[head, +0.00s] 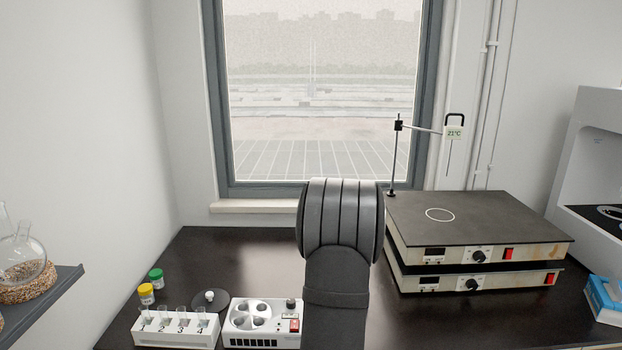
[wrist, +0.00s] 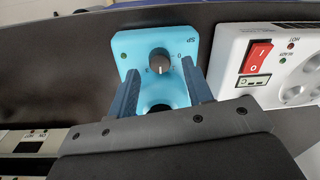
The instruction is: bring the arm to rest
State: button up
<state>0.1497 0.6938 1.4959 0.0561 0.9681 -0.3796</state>
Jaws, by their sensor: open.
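My gripper (wrist: 161,70) is open in the wrist view, with its two dark blue fingers apart and nothing held between them. A light blue device (wrist: 124,47) with a dark round knob (wrist: 160,60) lies beyond and between the fingers. Whether the fingers touch it cannot be told. In the head view my dark arm link rises in the middle and the gripper is out of sight, as is the light blue device.
A white block with round wells (head: 262,342) and a white tube rack (head: 175,340) stand at the front left. Yellow-capped (head: 146,294) and green-capped (head: 156,278) jars stand behind. Stacked hotplates (head: 480,222) fill the right. Dark bench (head: 235,255) is clear at the back left.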

jog(key=shift+f, duration=0.95)
jog(key=shift+m, duration=0.9)
